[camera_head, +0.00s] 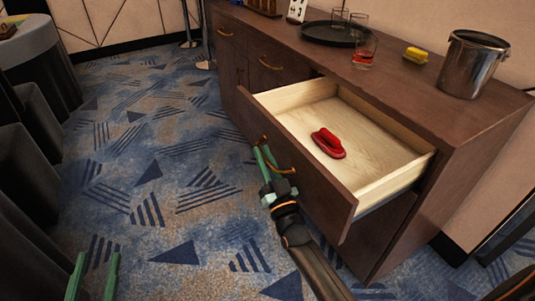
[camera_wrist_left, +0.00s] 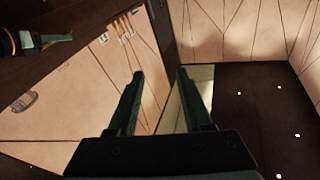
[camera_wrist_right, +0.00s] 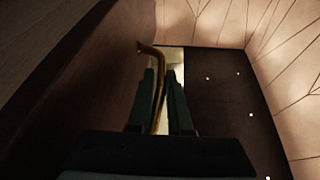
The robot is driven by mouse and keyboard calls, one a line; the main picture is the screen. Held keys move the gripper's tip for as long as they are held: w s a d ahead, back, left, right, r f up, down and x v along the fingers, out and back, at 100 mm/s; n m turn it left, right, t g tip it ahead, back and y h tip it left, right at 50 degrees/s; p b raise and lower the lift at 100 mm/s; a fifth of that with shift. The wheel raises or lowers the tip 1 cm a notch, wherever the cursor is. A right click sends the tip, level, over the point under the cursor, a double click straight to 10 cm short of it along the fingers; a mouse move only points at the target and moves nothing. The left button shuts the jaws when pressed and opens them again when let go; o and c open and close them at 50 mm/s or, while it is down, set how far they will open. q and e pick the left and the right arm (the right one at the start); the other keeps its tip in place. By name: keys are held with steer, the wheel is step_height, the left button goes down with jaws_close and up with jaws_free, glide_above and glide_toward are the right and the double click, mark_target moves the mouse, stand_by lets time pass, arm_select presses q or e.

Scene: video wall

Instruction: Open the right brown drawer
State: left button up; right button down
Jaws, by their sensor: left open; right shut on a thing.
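The right brown drawer (camera_head: 300,180) is pulled well out of the cabinet. Its pale wooden inside shows, with a red object (camera_head: 328,143) lying on the drawer floor. My right gripper (camera_head: 262,152) is shut on the drawer's curved brass handle (camera_head: 278,168). In the right wrist view the handle (camera_wrist_right: 159,85) runs between the fingers (camera_wrist_right: 161,75), beside the dark drawer front. My left gripper (camera_head: 97,258) is open and empty at the lower left of the head view, apart from the cabinet. Its spread fingers also show in the left wrist view (camera_wrist_left: 160,75).
On the cabinet top (camera_head: 405,95) stand a metal bucket (camera_head: 470,65), a yellow object (camera_head: 415,55), a glass (camera_head: 364,50) and a dark tray (camera_head: 330,37). Other drawers to the left are shut. Dark-draped furniture (camera_head: 30,120) stands at the left. Patterned carpet (camera_head: 150,170) lies clear between.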

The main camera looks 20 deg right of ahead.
steer(key=c, duration=0.9)
jaws_free()
steer(key=shift+o, duration=0.2)
steer(key=shift+s, duration=0.1)
steer(key=shift+s+f, duration=0.2)
steer(key=shift+s, duration=0.1)
arm_select(q)
step_height(320, 180, down, 7)
steer(key=n+g+y+p, duration=0.1)
steer(key=g, duration=0.1)
steer(key=shift+s+a+f+g+y, duration=0.2)
steer(key=shift+g+y, duration=0.1)
steer(key=shift+g, duration=0.1)
arm_select(e)
steer(key=v, duration=1.1)
steer(key=shift+s, duration=0.3)
steer(key=shift+f, duration=0.15)
